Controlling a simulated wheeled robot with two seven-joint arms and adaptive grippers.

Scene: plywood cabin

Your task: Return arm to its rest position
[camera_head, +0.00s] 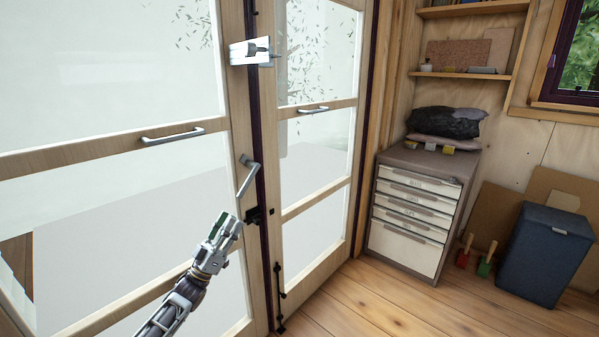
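My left gripper (226,228) shows at the lower middle, its arm coming in from the bottom left. It is in front of the glazed double door, just below the lever handle (247,174). The gripper appears apart from the handle, though the exact gap is hard to judge. A green patch shows at its fingers; I cannot tell whether they are open or shut. The lever handle hangs tilted steeply downward on the left door leaf (150,155). My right gripper is out of view.
The right door leaf (314,110) stands beside the left one. A drawer cabinet (408,220) with dark bags (445,122) on top stands right of the door. A dark blue bin (545,255) is at the far right. The wooden floor (390,305) in front is clear.

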